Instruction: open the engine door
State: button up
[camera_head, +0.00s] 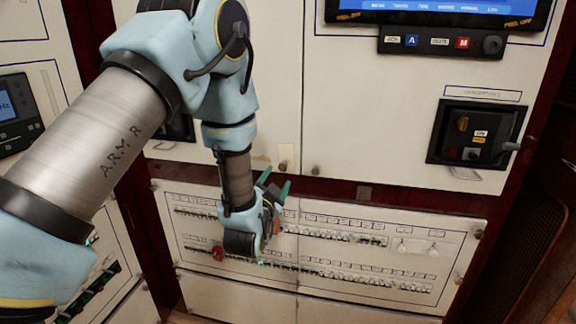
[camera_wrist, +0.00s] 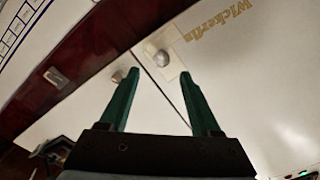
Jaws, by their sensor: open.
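My gripper (camera_head: 275,181) is open and empty, its two green fingers pointing up towards the lower edge of the upper cabinet doors. The wrist view also shows the gripper (camera_wrist: 160,74) with its fingers apart. Between and beyond the fingertips is a round metal knob (camera_wrist: 162,58) on a pale plate. The same knob (camera_head: 283,166) shows just above the fingers in the head view. A second small knob (camera_wrist: 117,77) is near the left fingertip, across the door seam. No label reading "engine" is legible, so I cannot tell which door is named. The doors look shut.
The breaker panel (camera_head: 420,218) with rows of switches lies below and behind my gripper. A black switch box (camera_head: 478,133) with a protruding handle is at right. A screen (camera_head: 430,8) is above.

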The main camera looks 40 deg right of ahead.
aim_at(283, 168)
jog(key=p+x, duration=0.2)
jog(key=x, duration=0.6)
jog(key=shift+a, duration=0.1)
grip_shut()
dwell(1.2)
